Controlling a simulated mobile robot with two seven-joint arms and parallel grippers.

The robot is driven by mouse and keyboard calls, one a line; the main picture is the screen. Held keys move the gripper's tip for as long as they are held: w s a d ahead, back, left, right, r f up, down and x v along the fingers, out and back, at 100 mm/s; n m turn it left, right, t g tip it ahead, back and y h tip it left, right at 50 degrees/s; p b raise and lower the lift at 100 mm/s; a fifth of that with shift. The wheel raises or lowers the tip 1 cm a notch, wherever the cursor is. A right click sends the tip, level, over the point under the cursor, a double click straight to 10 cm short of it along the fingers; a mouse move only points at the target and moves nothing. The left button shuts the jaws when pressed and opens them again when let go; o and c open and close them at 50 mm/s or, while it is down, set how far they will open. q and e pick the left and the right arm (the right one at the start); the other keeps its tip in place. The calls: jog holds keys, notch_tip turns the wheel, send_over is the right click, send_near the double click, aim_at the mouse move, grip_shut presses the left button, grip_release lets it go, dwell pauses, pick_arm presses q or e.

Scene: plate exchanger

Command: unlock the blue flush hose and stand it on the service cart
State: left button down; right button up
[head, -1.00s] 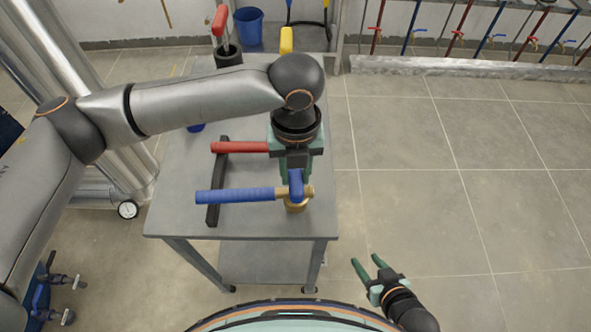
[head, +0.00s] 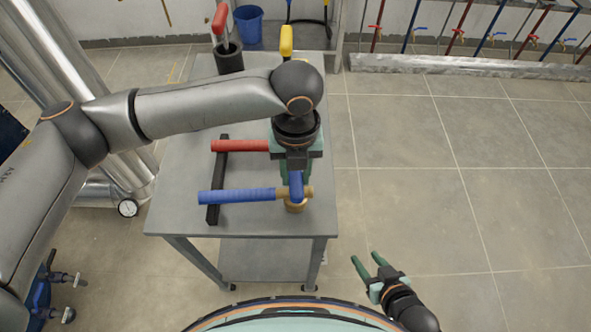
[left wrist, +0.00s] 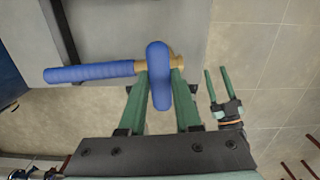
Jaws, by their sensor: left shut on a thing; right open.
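The blue flush hose (head: 238,196) lies level above the front of the grey service cart (head: 250,225), its left part across a black bar (head: 213,214). A brass fitting (head: 296,207) and a blue handle (head: 297,187) are at its right end. My left gripper (head: 296,176) is shut on the blue handle from above. In the left wrist view, the green fingers stand on both sides of the handle (left wrist: 158,70). I cannot tell whether the fitting touches the cart top. My right gripper (head: 367,259) is open and empty, low at the right of the cart.
A red hose (head: 238,146) lies behind the blue one, its right end hidden by my left gripper. A black cup with a red-handled tool (head: 227,52), a blue bucket (head: 248,25) and a yellow handle (head: 286,40) are at the back. The floor right is clear.

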pick_arm(q)
jog(key=shift+f, duration=0.5)
jog(key=c, duration=0.5)
grip_release()
notch_tip(320, 180, up, 12)
jog(key=shift+s+r+p, duration=0.15)
jog(key=shift+r+p, duration=0.1)
jog(key=shift+p, duration=0.05)
